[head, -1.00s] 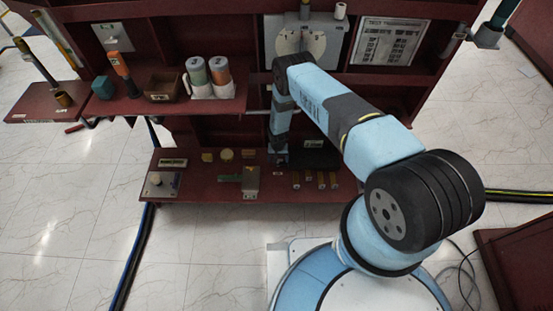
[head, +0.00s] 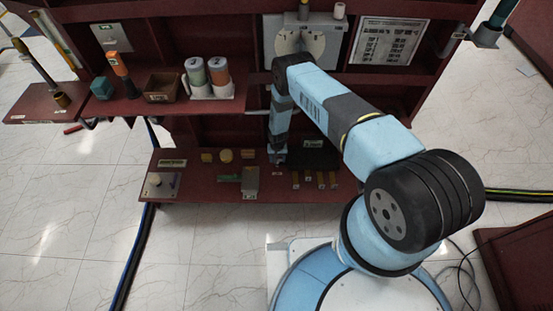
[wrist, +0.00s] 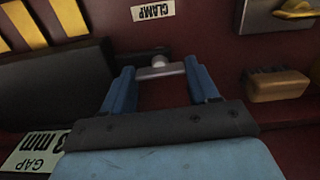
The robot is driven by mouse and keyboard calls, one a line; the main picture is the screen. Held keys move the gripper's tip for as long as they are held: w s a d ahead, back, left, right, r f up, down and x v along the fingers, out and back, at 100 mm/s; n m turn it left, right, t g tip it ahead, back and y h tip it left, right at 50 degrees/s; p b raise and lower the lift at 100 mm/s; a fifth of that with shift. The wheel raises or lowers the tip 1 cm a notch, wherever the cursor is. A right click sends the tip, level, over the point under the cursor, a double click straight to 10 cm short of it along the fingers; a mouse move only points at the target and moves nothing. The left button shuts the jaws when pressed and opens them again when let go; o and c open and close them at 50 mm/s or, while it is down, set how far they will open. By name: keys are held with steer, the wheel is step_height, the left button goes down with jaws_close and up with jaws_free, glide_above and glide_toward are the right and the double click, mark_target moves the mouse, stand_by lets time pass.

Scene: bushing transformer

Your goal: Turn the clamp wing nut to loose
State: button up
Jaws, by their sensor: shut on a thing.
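The clamp wing nut (wrist: 160,68) shows in the wrist view as a small grey bar with a pale rounded middle, below the CLAMP label (wrist: 153,11). My gripper (wrist: 160,74) has its two blue fingers on either side of the bar and is shut on it. In the head view my gripper (head: 279,158) is low at the lower shelf, and the wing nut is too small and covered there to make out.
The lower shelf (head: 210,190) also holds a grey block (head: 250,181) and a knobbed box (head: 160,186). The upper shelf is above.

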steer(key=n, duration=0.4)
steer(key=shift+n, duration=0.3)
steer(key=n, duration=0.9)
steer(key=shift+n, duration=1.8)
steer(key=shift+w, duration=0.1)
steer(key=o, duration=1.1)
steer(key=shift+c, duration=0.2)
steer(key=shift+r, duration=0.15)
step_height(320, 180, up, 13)
steer(key=shift+r, duration=0.2)
